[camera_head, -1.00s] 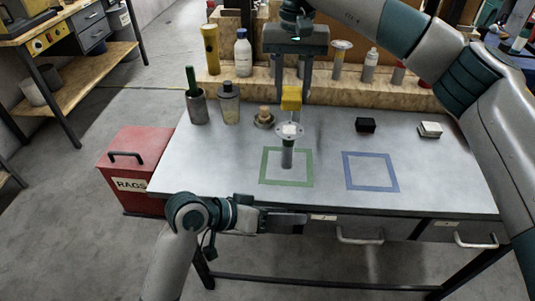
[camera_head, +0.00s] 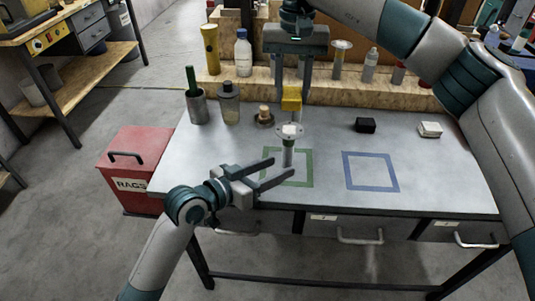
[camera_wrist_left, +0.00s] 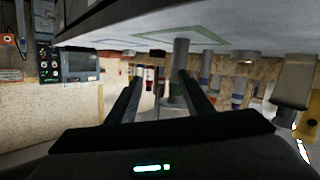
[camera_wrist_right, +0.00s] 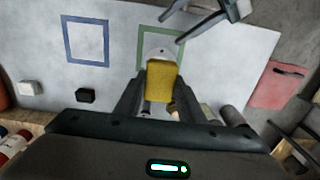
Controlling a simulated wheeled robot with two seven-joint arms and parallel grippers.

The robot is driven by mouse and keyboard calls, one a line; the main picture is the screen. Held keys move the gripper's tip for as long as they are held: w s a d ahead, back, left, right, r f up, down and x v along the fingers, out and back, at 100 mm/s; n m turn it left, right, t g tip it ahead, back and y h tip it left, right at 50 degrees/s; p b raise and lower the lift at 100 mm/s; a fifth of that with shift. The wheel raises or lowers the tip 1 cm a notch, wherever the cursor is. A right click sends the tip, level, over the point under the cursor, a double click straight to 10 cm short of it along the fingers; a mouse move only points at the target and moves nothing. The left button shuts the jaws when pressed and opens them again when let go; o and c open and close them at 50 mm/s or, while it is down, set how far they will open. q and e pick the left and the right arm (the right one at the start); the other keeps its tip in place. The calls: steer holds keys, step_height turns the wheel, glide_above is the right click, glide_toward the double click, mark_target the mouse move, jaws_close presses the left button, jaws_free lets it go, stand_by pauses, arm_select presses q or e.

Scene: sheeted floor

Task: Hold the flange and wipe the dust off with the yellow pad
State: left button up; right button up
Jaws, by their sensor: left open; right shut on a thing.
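The flange (camera_head: 289,131) is a grey disc with a pale patch on top, on an upright post at the green square outline (camera_head: 308,181). My left gripper (camera_head: 284,166) is open and empty, low by the post. In the left wrist view the post (camera_wrist_left: 181,55) stands by the fingertips, near the right-hand finger; contact cannot be told. My right gripper (camera_head: 291,92) is shut on the yellow pad (camera_head: 291,104), held above and slightly behind the flange. The right wrist view shows the pad (camera_wrist_right: 162,82) partly covering the flange disc (camera_wrist_right: 160,53).
A knob on a round base (camera_head: 264,117), a jar (camera_head: 229,105) and a cup with a green handle (camera_head: 197,106) stand left of the flange. A black block (camera_head: 365,125) and a white block (camera_head: 430,129) lie right. The blue square (camera_head: 370,172) is empty.

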mark_target(288, 149)
arm_select(q)
steer(key=shift+w+a+r+m+t, duration=0.15)
steer(key=shift+w+a+r+t, duration=0.1)
steer(key=shift+w+t, duration=0.2)
steer(key=shift+w+a+r+m+t, duration=0.15)
steer(key=shift+w+a+r+t, duration=0.1)
steer(key=shift+w+t, duration=0.2)
steer(key=shift+w+a+r+m+t, duration=0.35)
steer(key=shift+r+t, duration=0.25)
steer(key=shift+t, duration=0.2)
steer(key=shift+w, duration=0.1)
steer(key=x, duration=1.2)
steer(key=shift+r, duration=0.1)
jaws_close()
